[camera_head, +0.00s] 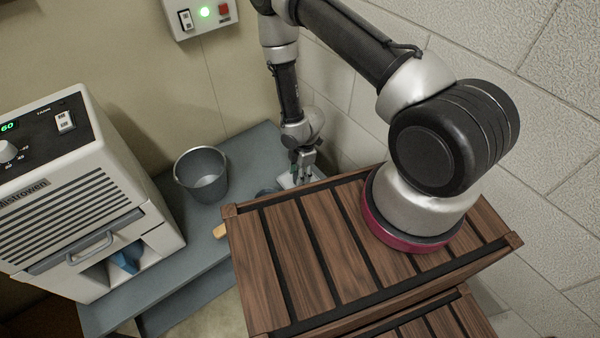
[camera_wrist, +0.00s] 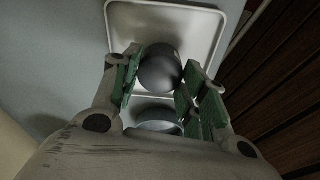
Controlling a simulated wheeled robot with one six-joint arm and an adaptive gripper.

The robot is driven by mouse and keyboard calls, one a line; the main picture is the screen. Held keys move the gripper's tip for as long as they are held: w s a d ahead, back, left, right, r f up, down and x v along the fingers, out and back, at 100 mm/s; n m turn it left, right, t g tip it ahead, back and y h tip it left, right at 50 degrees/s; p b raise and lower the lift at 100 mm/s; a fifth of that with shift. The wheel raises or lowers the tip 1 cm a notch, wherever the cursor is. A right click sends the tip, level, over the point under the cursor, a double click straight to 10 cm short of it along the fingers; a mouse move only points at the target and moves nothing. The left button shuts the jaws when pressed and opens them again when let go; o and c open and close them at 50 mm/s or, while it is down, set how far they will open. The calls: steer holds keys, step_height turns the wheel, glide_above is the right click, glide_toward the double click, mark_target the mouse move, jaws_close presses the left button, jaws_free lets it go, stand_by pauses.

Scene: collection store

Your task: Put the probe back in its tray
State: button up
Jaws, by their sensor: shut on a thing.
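My gripper (camera_head: 303,168) reaches down behind the wooden crate, over the blue-grey bench. In the wrist view my gripper (camera_wrist: 163,82) has its green-padded fingers on both sides of a dark, rounded thing (camera_wrist: 160,68), which appears to be the probe. It is shut on this thing. The pale metal tray (camera_wrist: 165,18) with a raised rim lies beneath and beyond it. In the head view a corner of the tray (camera_head: 287,181) shows beside my gripper. I cannot tell whether the probe touches the tray. The head view hides most of the probe.
A slatted wooden crate (camera_head: 262,270) stands close in front of my gripper. A grey bucket (camera_head: 203,174) stands left on the bench. A white machine (camera_head: 60,190) holds a blue thing (camera_head: 127,259) in its opening. A round-rimmed grey thing (camera_wrist: 158,127) sits below the fingers. The block wall is near.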

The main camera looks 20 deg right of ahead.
steer(key=shift+f, duration=0.1)
steer(key=o, duration=1.1)
steer(key=w+d+r+m+t+h, duration=0.1)
steer(key=d+r+m, duration=0.25)
steer(key=r, duration=1.15)
steer(key=w+d+r+m+t, duration=0.1)
steer(key=d+r+m, duration=0.25)
steer(key=r, duration=1.05)
steer(key=w+d+r+m+t+h, duration=0.1)
steer(key=d+r+m, duration=0.3)
steer(key=r, duration=1.1)
steer(key=s+d+r+m, duration=0.2)
steer(key=s+r+m, duration=0.2)
steer(key=s+r, duration=0.4)
steer(key=s+d+r+m+t, duration=0.1)
steer(key=s+r+m, duration=0.3)
steer(key=s+r, duration=0.5)
steer(key=s, duration=0.5)
steer(key=shift+d+y, duration=0.3)
steer(key=shift+d, duration=0.05)
